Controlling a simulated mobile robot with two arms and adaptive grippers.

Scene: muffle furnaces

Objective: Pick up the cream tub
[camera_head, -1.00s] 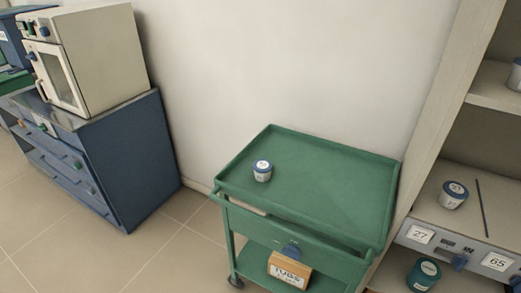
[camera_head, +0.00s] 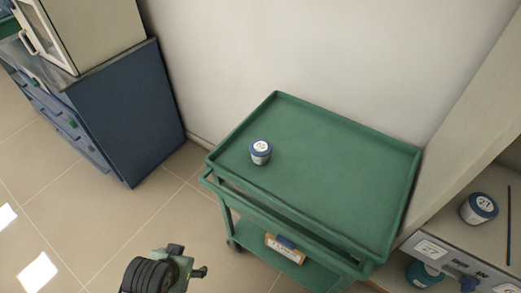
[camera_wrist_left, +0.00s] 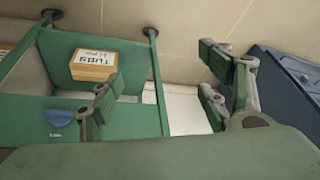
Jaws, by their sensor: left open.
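A small cream tub (camera_head: 260,152) with a blue lid stands upright on the top tray of the green cart (camera_head: 330,190), near its left side. My left gripper (camera_head: 188,262) is low in the head view, in front of and to the left of the cart, well apart from the tub. In the left wrist view the gripper (camera_wrist_left: 152,100) has its fingers spread and nothing between them. The tub does not show in the wrist view. My right gripper is not in view.
A box labelled TUBS (camera_head: 284,248) sits on the cart's lower shelf. On the right, a shelf unit holds another blue-lidded tub (camera_head: 479,208) and a teal tub (camera_head: 424,273). A blue cabinet (camera_head: 130,110) stands left. The rest of the tray is bare.

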